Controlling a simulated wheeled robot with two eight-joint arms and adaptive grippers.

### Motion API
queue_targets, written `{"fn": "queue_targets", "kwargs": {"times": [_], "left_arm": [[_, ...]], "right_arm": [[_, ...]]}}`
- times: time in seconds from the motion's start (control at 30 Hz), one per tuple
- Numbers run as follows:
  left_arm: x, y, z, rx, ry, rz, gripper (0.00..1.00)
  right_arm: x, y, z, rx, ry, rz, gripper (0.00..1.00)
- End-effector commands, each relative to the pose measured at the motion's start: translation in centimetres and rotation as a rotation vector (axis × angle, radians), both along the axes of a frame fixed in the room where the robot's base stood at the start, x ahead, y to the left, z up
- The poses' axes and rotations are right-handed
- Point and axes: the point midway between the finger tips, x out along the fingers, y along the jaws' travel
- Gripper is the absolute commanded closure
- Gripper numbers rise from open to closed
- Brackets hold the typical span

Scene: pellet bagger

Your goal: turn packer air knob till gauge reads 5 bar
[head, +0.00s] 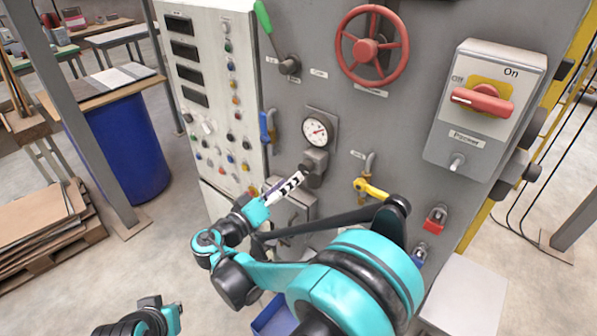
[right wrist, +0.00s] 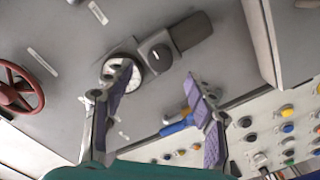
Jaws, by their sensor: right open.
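The round white gauge (head: 318,130) is on the grey panel, with a red needle; its reading is too small to tell. Just below it the dark grey air regulator knob (head: 313,165) sticks out. In the right wrist view the gauge (right wrist: 130,76) and the knob (right wrist: 157,54) lie beyond the fingertips. My right gripper (head: 292,184) is open and empty in front of the panel, below and left of the knob. Its purple-padded fingers (right wrist: 160,82) are spread wide, apart from the knob. My left gripper (head: 168,315) is low at the bottom left; its fingers do not show clearly.
A red handwheel (head: 371,46), a green-handled lever (head: 276,38) and a Packer switch box (head: 484,105) are on the panel. A yellow valve handle (head: 371,189) is right of the knob, a blue one (head: 266,127) left of the gauge. A button cabinet (head: 215,80) stands left.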

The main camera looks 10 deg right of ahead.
Motion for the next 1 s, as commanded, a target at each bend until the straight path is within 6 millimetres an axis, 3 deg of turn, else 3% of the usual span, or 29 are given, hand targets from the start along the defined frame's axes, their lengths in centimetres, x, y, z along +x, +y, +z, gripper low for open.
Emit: {"fn": "queue_targets", "kwargs": {"times": [0.33,0.73,0.77,0.93,1.0], "left_arm": [[0.0,0.0,-0.9,0.0,0.0,0.0,1.0],[0.0,0.0,-0.9,0.0,0.0,0.0,1.0],[0.0,0.0,-0.9,0.0,0.0,0.0,1.0],[0.0,0.0,-0.9,0.0,0.0,0.0,1.0],[0.0,0.0,-0.9,0.0,0.0,0.0,1.0]], "right_arm": [[3.3,-4.4,-0.1,0.001,0.003,-0.003,0.44],[4.0,-5.2,0.0,0.002,0.004,0.001,0.44],[4.0,-5.2,0.0,0.002,0.004,0.001,0.49],[4.0,-5.2,0.0,0.001,0.005,0.001,0.94],[4.0,-5.2,0.0,0.002,0.004,0.001,0.94]]}}
